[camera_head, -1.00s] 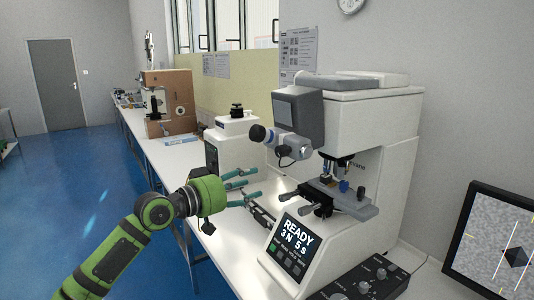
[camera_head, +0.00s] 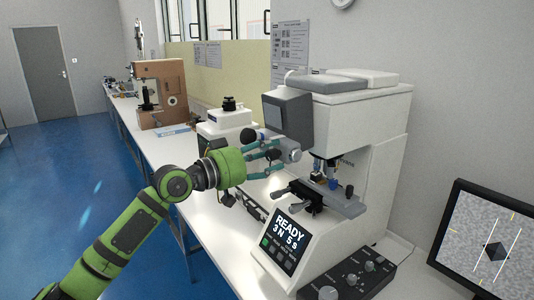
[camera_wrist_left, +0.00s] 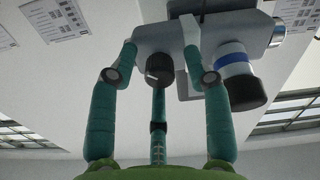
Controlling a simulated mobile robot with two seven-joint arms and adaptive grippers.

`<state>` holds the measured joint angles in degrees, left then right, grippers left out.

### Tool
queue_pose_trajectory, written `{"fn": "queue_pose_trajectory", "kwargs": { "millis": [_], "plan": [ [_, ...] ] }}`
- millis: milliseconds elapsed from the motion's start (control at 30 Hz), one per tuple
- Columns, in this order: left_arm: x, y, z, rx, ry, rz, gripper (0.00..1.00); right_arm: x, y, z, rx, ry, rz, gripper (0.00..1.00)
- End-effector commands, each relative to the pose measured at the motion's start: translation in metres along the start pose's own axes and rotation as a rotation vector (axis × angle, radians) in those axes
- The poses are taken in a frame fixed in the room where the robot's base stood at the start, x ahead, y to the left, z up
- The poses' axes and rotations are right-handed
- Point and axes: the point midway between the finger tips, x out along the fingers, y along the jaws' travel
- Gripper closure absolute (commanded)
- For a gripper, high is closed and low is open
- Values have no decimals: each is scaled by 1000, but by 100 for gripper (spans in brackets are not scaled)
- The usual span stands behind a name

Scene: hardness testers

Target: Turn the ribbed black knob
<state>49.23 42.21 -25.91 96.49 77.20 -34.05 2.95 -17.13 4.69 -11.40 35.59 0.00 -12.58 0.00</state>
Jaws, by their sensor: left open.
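The ribbed black knob (camera_wrist_left: 159,68) shows in the left wrist view, on the underside of the grey microscope head of the hardness tester (camera_head: 375,120). My left gripper (camera_head: 274,156) is open, its teal fingers reaching up to the head. In the left wrist view two fingers (camera_wrist_left: 160,57) flank the knob, left and right, and a third finger lies below it. I see gaps at the sides; whether any finger touches it I cannot tell. In the head view the fingers hide most of the knob. My right gripper is not in view.
The eyepiece with a blue ring (camera_wrist_left: 236,75) is close to the right finger. Below the gripper are the specimen stage (camera_head: 325,198) and the lit display panel (camera_head: 287,238). A control box (camera_head: 350,280) and a monitor (camera_head: 490,240) stand at the right. A smaller white tester (camera_head: 222,125) is behind.

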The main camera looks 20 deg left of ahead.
Motion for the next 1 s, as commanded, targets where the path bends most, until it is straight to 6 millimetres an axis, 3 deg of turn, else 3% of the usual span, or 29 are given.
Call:
{"fn": "queue_pose_trajectory", "kwargs": {
  "millis": [100, 200, 233, 633, 1000],
  "plan": [
    [0, 0, 0, 0, 0, 0, 55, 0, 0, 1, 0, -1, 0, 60],
    [0, 0, 0, 0, 0, 0, 95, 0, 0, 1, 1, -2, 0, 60],
    [0, 0, 0, 0, 0, 0, 100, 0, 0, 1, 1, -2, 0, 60],
    [0, -1, 1, 33, 2, 0, 100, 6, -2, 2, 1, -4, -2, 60],
    [0, -1, 3, 273, 5, 0, 100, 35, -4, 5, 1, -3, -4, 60]
  ]
}}
